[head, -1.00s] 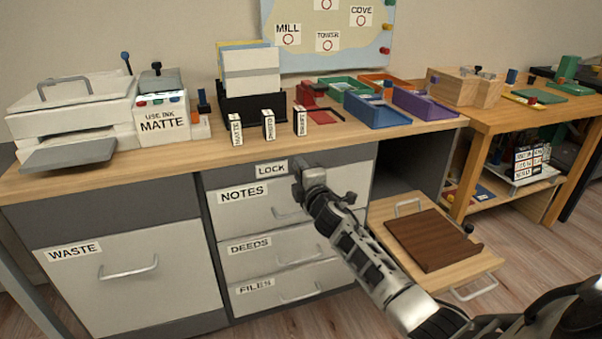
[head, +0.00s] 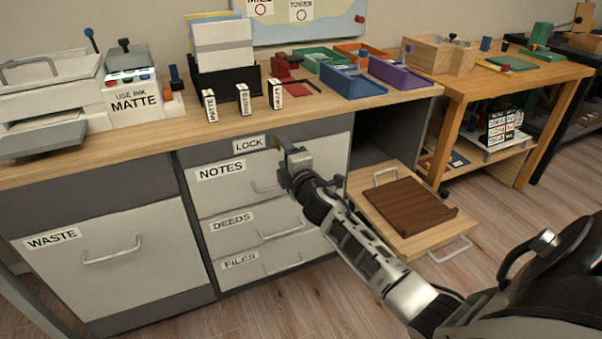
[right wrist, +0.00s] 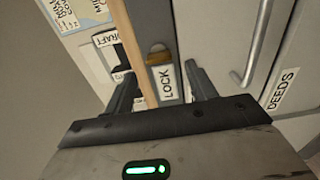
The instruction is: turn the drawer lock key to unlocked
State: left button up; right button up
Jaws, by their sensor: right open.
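The drawer unit carries a white LOCK label (head: 249,144) above the NOTES drawer (head: 235,180). In the right wrist view, a small brass-coloured piece (right wrist: 159,54), seemingly the lock or its key, sits at the end of the LOCK label (right wrist: 166,82). Its turn position is too small to tell. My right gripper (head: 288,158) is open in front of the drawer unit, just right of the label; it hides the lock in the head view. In the right wrist view, the fingers of the gripper (right wrist: 160,75) stand either side of the label and brass piece, apparently empty. My left gripper is out of view.
The wooden desktop edge (head: 140,142) runs just above the lock. Small labelled blocks (head: 243,99) stand near that edge. A pulled-out board with a brown tray (head: 408,206) lies right of my right forearm. DEEDS and FILES drawers are below, closed.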

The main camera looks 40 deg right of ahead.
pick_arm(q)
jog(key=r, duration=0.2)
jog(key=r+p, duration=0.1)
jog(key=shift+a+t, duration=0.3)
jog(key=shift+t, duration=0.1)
pick_arm(e)
jog(key=v, duration=1.1)
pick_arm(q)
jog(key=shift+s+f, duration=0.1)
pick_arm(e)
jog(key=shift+s+a, duration=0.1)
jog(key=shift+s, duration=0.05)
